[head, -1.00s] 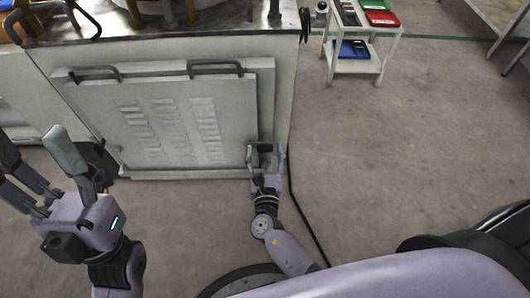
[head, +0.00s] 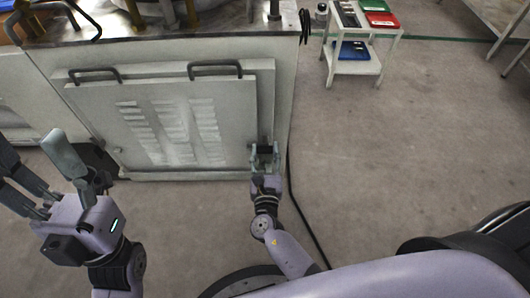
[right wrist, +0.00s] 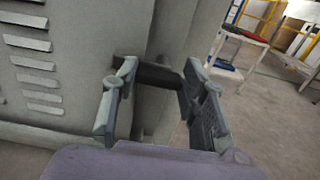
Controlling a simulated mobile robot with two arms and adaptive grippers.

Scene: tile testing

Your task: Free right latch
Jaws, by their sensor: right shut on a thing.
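The grey vented panel (head: 222,155) stands against the front of the white cabinet, with two dark handles along its top. The right latch, a short dark bar (right wrist: 152,75), is at the panel's lower right edge. My right gripper (head: 265,156) is at this latch, its fingers upright. In the right wrist view its two fingers (right wrist: 155,108) stand on either side of the dark bar and are shut on it. My left gripper (head: 42,178) is at the lower left of the head view, fingers spread, open and empty, in front of the cabinet.
A white cart (head: 354,66) with red, green and blue trays stands at the upper right. A black cable (head: 292,195) runs along the floor beside my right arm. The floor (head: 400,150) to the right is clear.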

